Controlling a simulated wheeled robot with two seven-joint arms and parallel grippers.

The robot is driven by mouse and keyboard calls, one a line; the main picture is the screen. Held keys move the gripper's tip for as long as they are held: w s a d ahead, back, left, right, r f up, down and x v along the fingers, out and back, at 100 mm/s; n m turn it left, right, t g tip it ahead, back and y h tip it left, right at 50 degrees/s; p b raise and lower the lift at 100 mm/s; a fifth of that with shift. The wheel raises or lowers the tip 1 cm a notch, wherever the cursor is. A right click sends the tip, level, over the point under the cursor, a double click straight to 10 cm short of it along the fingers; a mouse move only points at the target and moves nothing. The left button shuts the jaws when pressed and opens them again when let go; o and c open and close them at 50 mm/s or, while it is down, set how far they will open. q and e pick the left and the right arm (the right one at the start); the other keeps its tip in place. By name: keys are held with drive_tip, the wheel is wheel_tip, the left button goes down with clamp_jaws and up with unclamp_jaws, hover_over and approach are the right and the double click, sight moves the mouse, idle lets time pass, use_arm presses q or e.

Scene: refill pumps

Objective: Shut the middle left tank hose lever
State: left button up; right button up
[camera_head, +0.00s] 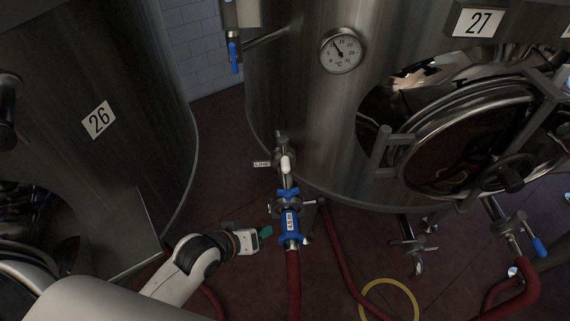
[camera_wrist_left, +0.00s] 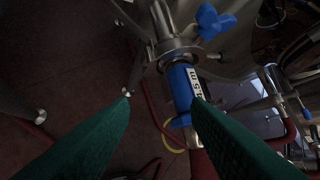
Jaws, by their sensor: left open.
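The middle tank (camera_head: 300,100), marked 27, has a hose outlet at its lower left. A blue winged lever (camera_head: 289,193) sits on this outlet, above a blue labelled hose coupling (camera_head: 290,222) with a red hose (camera_head: 293,280) below. My left gripper (camera_head: 264,232) is open, just left of the coupling and slightly below the lever, apart from the lever. In the left wrist view, the open green fingers (camera_wrist_left: 160,100) point toward the coupling (camera_wrist_left: 183,88). The lever (camera_wrist_left: 213,21) shows above and right of the fingertips. My right gripper is not in view.
Tank 26 (camera_head: 98,120) stands at the left. A white-tipped valve handle (camera_head: 286,165) is above the lever. Another red hose (camera_head: 345,260) runs on the right, near a yellow ring (camera_head: 390,283) on the floor. Another blue-handled valve (camera_head: 537,245) is at far right.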

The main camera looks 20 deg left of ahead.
sight(285, 165)
use_arm(q)
drive_tip(key=w+a+r+n+t+h, duration=0.3)
drive_tip(key=w+r+n+t, duration=0.15)
drive_tip(key=w+n, duration=0.45)
drive_tip(key=shift+m+t, duration=0.45)
drive_tip(key=shift+m, duration=0.25)
drive_tip(key=x, duration=0.8)
drive_tip(key=a+x, duration=0.1)
drive_tip(key=x, duration=0.3)
drive_tip(key=shift+w+d+f, duration=0.1)
drive_tip(key=shift+w+d, duration=0.05)
drive_tip(key=shift+w, duration=0.3)
clamp_jaws()
